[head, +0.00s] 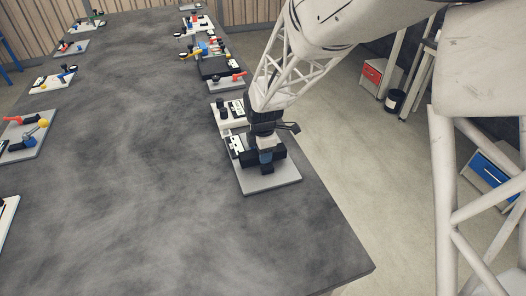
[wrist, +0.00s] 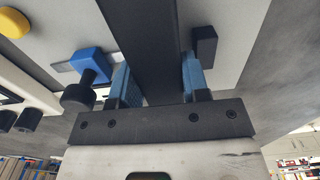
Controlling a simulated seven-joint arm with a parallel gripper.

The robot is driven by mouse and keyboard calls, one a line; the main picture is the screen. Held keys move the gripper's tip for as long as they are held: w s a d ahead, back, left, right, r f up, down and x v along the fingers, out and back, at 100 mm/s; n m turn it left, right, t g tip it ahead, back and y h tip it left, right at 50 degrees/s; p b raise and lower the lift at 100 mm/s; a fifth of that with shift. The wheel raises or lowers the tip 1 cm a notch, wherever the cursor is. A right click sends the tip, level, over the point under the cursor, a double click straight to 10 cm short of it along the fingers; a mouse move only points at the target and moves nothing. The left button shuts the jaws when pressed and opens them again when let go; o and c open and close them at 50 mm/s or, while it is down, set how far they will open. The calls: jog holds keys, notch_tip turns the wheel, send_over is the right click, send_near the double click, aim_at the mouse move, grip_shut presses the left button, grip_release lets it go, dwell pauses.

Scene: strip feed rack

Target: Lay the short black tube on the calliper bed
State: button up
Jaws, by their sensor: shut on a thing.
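My gripper (wrist: 158,85) has its two blue fingers closed on either side of a dark black piece (wrist: 150,45), which I take to be the short black tube. Its ends are not clear. In the head view my gripper (head: 265,158) is low over a grey base plate (head: 272,184) near the table's right edge. Black parts show around the fingers there, and I cannot tell tube from fixture. A blue block (wrist: 88,62) with a black knob (wrist: 78,97) is left of the fingers, and a small black block (wrist: 204,45) is to the right. I cannot clearly make out the calliper bed.
A white fixture (head: 228,112) with black parts stands just behind the plate. More fixtures line the table's right side, including a black one with red and yellow parts (head: 214,62). Others line the left side (head: 30,130). The middle of the grey table (head: 130,170) is clear.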

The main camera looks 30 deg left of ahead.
jog(key=shift+f, duration=0.6)
dwell(0.5)
jog(key=o, duration=1.2)
jog(key=shift+r, duration=3.95)
jog(key=shift+w+d, duration=0.1)
